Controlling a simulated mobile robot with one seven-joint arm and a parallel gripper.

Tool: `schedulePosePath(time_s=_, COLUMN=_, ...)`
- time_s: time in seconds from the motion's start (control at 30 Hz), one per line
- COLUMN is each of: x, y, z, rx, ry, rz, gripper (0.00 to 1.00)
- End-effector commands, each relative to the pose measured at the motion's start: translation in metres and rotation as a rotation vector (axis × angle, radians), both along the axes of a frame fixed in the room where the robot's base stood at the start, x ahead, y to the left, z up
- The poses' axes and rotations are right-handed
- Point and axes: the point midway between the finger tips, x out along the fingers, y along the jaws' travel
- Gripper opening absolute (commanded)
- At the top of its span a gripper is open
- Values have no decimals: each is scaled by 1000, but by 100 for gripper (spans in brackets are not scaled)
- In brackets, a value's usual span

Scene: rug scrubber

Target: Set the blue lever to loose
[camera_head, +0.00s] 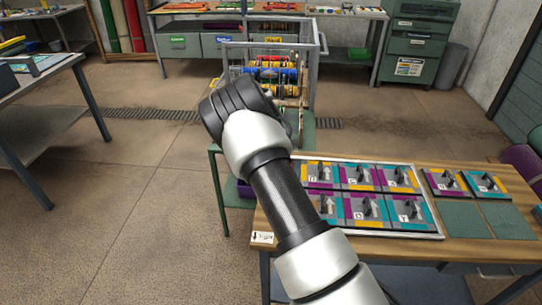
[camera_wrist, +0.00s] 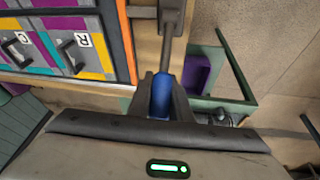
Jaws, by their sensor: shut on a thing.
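In the wrist view, the blue lever (camera_wrist: 161,98) shows as a blue grip between the two dark fingers of my gripper (camera_wrist: 162,84). The fingers are shut on the blue grip, one on each side. A grey metal rod (camera_wrist: 172,35) runs up the picture from beside the grip, along the wooden table edge. In the head view, my arm covers the lever and my gripper. A small white label with a down arrow (camera_head: 262,237) is on the near left corner of the wooden table; its word is too small to read surely.
The wooden table (camera_head: 480,249) carries a framed board of coloured lettered tiles with dark handles (camera_head: 365,209). Two loose tiles (camera_head: 466,184) and green pads (camera_head: 460,221) lie to its right. A green frame stand (camera_head: 217,190) is at the table's left. Open floor (camera_head: 130,220) lies further left.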

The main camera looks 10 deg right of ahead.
Motion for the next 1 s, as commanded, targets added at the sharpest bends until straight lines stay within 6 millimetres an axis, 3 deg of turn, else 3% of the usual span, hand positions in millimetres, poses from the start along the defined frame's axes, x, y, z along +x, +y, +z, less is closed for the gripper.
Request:
schedulePosePath(time_s=0.37, x=-1, y=-1, z=-2, rx=-1, ry=9, rz=3, gripper=0)
schedulePosePath(time_s=0.4, x=-1, y=-1, z=-3, rx=-1, ry=9, rz=3, gripper=25)
schedulePosePath(time_s=0.5, x=-1, y=0, z=-2, rx=-1, ry=7, rz=2, gripper=37)
schedulePosePath(time_s=0.83, x=-1, y=1, z=2, rx=0, ry=4, rz=1, gripper=37)
schedulePosePath(time_s=1.0, x=-7, y=7, z=25, rx=0, ry=1, rz=3, gripper=37)
